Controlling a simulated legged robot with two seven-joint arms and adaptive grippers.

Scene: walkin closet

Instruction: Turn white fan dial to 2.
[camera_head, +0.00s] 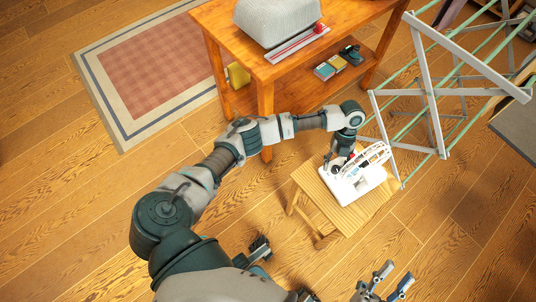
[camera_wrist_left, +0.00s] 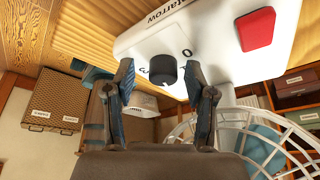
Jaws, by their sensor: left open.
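The white fan (camera_head: 352,188) lies on a small wooden stool. In the left wrist view its white base (camera_wrist_left: 215,30) carries a black dial (camera_wrist_left: 163,71) and a red rectangular part (camera_wrist_left: 256,29). Printed marks show around the dial, partly hidden; which one it points at is unclear. My left gripper (camera_head: 340,165) is at the fan. In the wrist view the left gripper (camera_wrist_left: 162,78) is open, with one finger on each side of the dial; contact cannot be told. My right gripper (camera_head: 392,278) is open and empty at the bottom of the head view, away from the fan.
The wooden stool (camera_head: 322,213) stands on the plank floor. A wooden table (camera_head: 262,72) with a grey basket (camera_head: 277,18) is behind my left arm. A folding drying rack (camera_head: 430,85) stands close to the fan at the right. A rug (camera_head: 150,65) lies at the back left.

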